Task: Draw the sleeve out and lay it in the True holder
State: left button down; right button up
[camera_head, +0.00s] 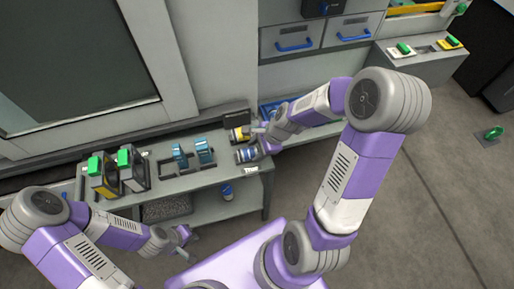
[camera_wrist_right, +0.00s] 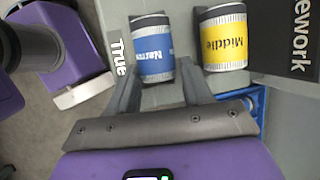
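A blue sleeve with a white band (camera_wrist_right: 153,50) lies on the bench beside the white "True" lettering (camera_wrist_right: 118,58); it also shows in the head view (camera_head: 246,155). A yellow sleeve marked "Middle" (camera_wrist_right: 224,42) lies beside it, between it and the black "rework" holder (camera_wrist_right: 290,38). My right gripper (camera_wrist_right: 160,72) is open, its fingers on either side of the blue sleeve, with a small gap at the right finger. Whether the left finger touches is unclear. My left gripper (camera_head: 184,243) looks open and empty, in front of the bench at lower left.
Two green-topped devices (camera_head: 103,175) (camera_head: 131,168) stand at the bench's left. Blue clips (camera_head: 204,151) stand mid-bench. A blue and white cylinder (camera_head: 226,191) stands on the lower shelf. Grey drawers (camera_head: 290,40) and a blue tray (camera_head: 270,107) are behind my right arm. The right floor is mostly clear.

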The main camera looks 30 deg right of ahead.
jog(key=o, duration=0.3)
jog(key=shift+f, duration=0.1)
jog(key=shift+s, duration=0.1)
jog(key=p+v, duration=0.3)
jog(key=v, duration=0.4)
jog(key=shift+r, duration=0.25)
notch_tip(320, 180, up, 7)
jog(key=p, duration=0.7)
